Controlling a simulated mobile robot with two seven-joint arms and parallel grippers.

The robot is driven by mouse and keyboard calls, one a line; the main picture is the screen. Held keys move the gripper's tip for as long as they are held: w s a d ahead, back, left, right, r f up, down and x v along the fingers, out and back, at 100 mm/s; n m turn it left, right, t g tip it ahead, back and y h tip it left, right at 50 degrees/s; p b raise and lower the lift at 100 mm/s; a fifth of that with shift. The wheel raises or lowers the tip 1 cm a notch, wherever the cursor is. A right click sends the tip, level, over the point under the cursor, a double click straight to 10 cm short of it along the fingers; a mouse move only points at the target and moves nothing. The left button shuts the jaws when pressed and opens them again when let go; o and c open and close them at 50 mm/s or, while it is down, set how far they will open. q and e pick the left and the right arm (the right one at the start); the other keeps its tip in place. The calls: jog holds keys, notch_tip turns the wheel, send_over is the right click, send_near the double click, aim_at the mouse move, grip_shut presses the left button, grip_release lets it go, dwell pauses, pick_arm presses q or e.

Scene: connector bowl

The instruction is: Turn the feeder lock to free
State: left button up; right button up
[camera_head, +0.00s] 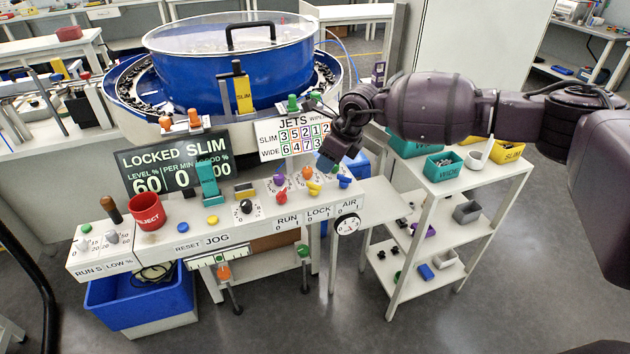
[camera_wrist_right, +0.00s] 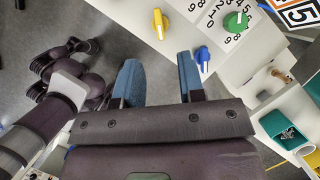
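The feeder's front panel has a LOCK label marked 0 and 1, with a yellow lever knob (camera_head: 314,188) just above it. The same yellow knob (camera_wrist_right: 158,24) shows at the top of the right wrist view. The display (camera_head: 178,165) reads LOCKED SLIM. My right gripper (camera_head: 340,152) is above the right end of the panel, apart from the knobs. In the wrist view its two blue fingers (camera_wrist_right: 160,82) are spread with nothing between them. My left gripper is not in view.
A blue lever knob (camera_head: 344,182) by AIR stands close to the yellow one, with a red knob (camera_head: 282,198) at RUN. A green dial (camera_wrist_right: 236,21) is nearby. The blue bowl (camera_head: 230,70) stands behind. A shelf (camera_head: 440,190) with bins stands right.

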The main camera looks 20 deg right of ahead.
aim_at(314, 184)
jog(key=b+x, duration=0.1)
jog(key=x, duration=0.7)
jog(key=shift+w+a+f, duration=0.1)
jog(key=shift+f, duration=0.1)
grip_shut()
